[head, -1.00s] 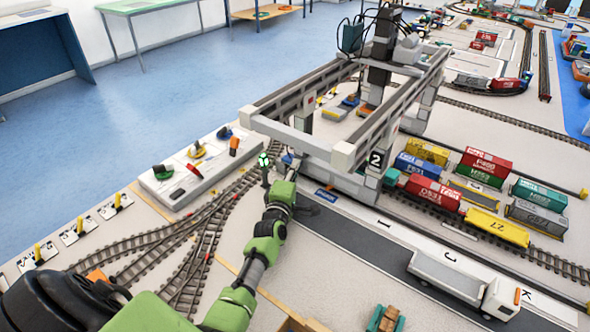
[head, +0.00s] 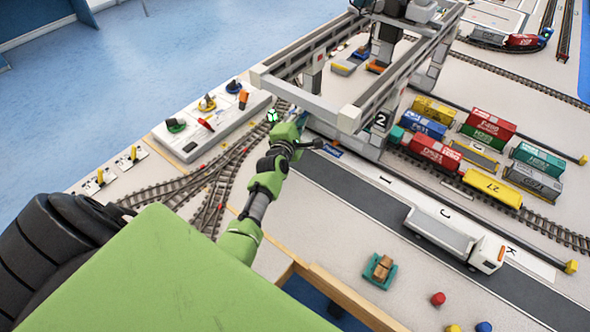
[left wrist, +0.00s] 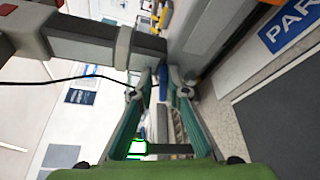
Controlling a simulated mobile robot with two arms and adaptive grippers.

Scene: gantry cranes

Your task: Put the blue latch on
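My left gripper (head: 296,134) is beside the near leg of the gantry crane (head: 345,140), beyond the track switches. In the left wrist view its two teal-lined fingers (left wrist: 161,78) stand apart, with a gap between their tips. A dark blue knob (head: 232,86) sits on the grey control panel (head: 190,147). My right gripper is not in view.
The crane beam (left wrist: 80,45) and grey leg (left wrist: 215,35) are close around the fingers in the left wrist view. Containers (head: 435,150) stand right of the crane. A white truck (head: 455,238) is on the road. Open road lies right of my left arm.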

